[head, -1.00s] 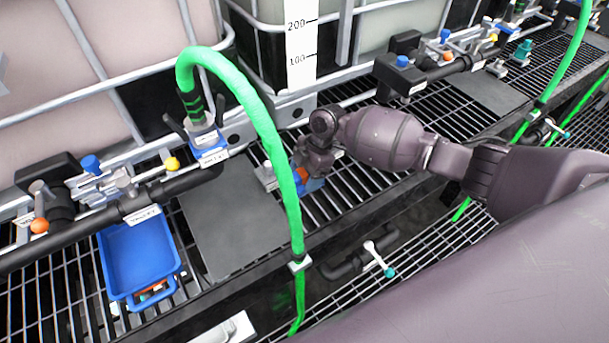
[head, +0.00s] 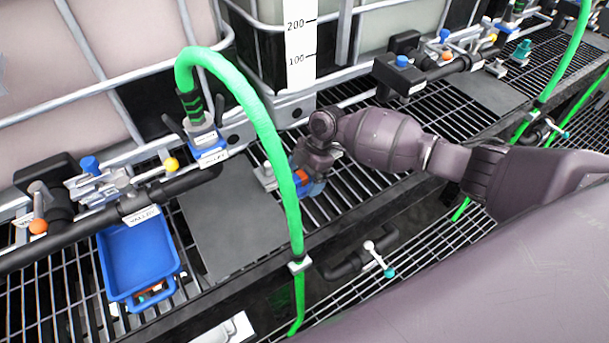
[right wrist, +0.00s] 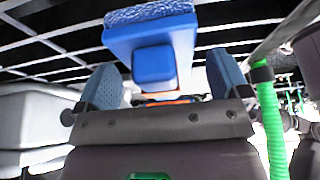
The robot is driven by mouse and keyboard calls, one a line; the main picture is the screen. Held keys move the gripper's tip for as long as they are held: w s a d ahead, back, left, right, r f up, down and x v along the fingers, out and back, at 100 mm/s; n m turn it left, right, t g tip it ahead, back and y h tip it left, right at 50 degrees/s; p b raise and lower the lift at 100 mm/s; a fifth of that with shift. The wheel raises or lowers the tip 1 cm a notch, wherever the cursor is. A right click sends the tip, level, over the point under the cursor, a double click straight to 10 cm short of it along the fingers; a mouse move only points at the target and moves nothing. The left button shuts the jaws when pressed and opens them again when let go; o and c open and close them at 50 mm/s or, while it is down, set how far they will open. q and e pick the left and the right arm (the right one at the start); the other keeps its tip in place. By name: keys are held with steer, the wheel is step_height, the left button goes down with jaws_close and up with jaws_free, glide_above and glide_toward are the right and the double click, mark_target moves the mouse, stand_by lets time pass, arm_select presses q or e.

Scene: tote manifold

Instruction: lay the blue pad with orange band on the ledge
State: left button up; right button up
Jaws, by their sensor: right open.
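The blue pad with orange band (head: 314,188) is on the grating behind the green hose, partly hidden by my right gripper. In the right wrist view, the blue block (right wrist: 155,55) has a raised blue knob and a bit of orange below it. My right gripper (head: 308,172) is over the pad. In the right wrist view its open fingers (right wrist: 165,82) stand on either side of the knob, with a gap visible at both sides. I cannot tell which surface is the ledge; a flat dark grey plate (head: 235,225) lies left of the pad. My left gripper is not in view.
A green hose (head: 275,150) arches between the plate and my right gripper. A blue tray (head: 140,255) hangs at the left below a black pipe with valves. Large white tanks stand behind. A black pipe with a teal-tipped valve (head: 372,255) is in front. The grey plate is bare.

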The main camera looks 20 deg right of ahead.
steer(key=v, duration=1.2)
steer(key=shift+p, duration=0.4)
steer(key=shift+a, duration=0.1)
steer(key=w+a+r+m+t, duration=0.2)
steer(key=w+r+m+t, duration=0.1)
steer(key=w+m+t, duration=0.3)
steer(key=m+t, duration=0.7)
steer(key=t, duration=0.1)
glide_above(308, 185)
step_height(308, 185, down, 5)
steer(key=s+d+f+m+h, duration=0.1)
steer(key=s+d+f+m, duration=0.1)
steer(key=s+f, duration=0.2)
steer(key=s+d+f+m+g+h, duration=0.1)
steer(key=s+f, duration=0.3)
steer(key=s, duration=0.7)
steer(key=s+d+f+m+g+h, duration=0.1)
steer(key=s+d+f+m+h, duration=0.1)
steer(key=s+f, duration=0.3)
steer(key=s, duration=0.3)
steer(key=shift+s+d+m+h, duration=0.2)
steer(key=shift+d+m+h, duration=0.1)
steer(key=shift+h, duration=0.1)
